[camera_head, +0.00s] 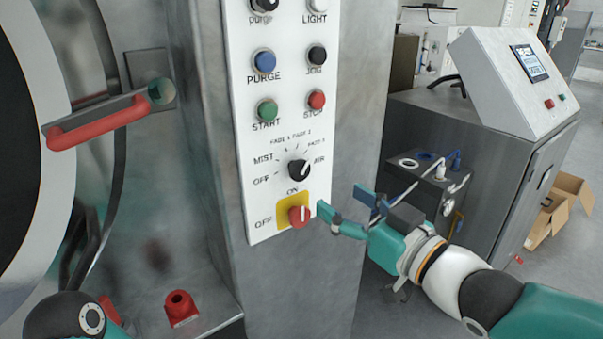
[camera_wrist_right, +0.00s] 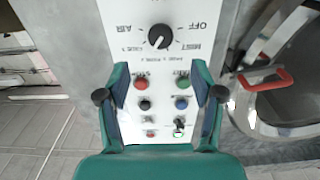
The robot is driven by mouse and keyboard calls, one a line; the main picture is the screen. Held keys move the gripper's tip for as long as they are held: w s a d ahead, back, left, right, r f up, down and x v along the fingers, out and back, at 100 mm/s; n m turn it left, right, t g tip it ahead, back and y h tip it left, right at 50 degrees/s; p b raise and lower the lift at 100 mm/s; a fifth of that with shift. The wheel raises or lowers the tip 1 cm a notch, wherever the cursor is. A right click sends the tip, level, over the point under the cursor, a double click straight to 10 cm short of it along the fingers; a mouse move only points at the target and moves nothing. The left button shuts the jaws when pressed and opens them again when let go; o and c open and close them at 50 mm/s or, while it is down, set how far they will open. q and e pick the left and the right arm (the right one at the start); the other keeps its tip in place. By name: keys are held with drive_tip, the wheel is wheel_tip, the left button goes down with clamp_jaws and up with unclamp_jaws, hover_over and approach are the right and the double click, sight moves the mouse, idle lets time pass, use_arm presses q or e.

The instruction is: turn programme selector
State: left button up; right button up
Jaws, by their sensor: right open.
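The programme selector (camera_head: 299,169) is a round black knob with a white pointer line, on the white control panel (camera_head: 245,190). OFF, MIST, fade marks and AIR are printed around it. Its pointer leans up and to the right in the head view. The selector also shows upside down at the top of the right wrist view (camera_wrist_right: 161,36). My right gripper (camera_head: 339,199) is teal, open and empty, just right of the panel's lower edge, below and apart from the selector. In the wrist view its fingers (camera_wrist_right: 160,85) spread either side of the panel's buttons. My left gripper is out of sight.
A red main switch (camera_head: 299,216) on a yellow plate sits just below the selector, close to my right fingertips. START (camera_head: 267,111) and STOP (camera_head: 316,100) buttons are above. A red door handle (camera_head: 97,123) stands out at left. A grey cabinet (camera_head: 480,150) is behind my right arm.

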sight(302, 174)
drive_tip(key=p+x, duration=0.1)
drive_tip(key=x, duration=1)
drive_tip(key=shift+p, duration=0.35)
drive_tip(key=c, duration=1.1)
drive_tip(key=n+b, duration=0.1)
drive_tip(key=b, duration=0.2)
drive_tip(key=shift+f+n, duration=0.25)
drive_tip(key=shift+n, duration=0.15)
drive_tip(key=shift+r+n+b, duration=0.1)
drive_tip(key=shift+n+b, duration=0.25)
drive_tip(key=shift+n, duration=0.05)
drive_tip(key=shift+r, duration=0.1)
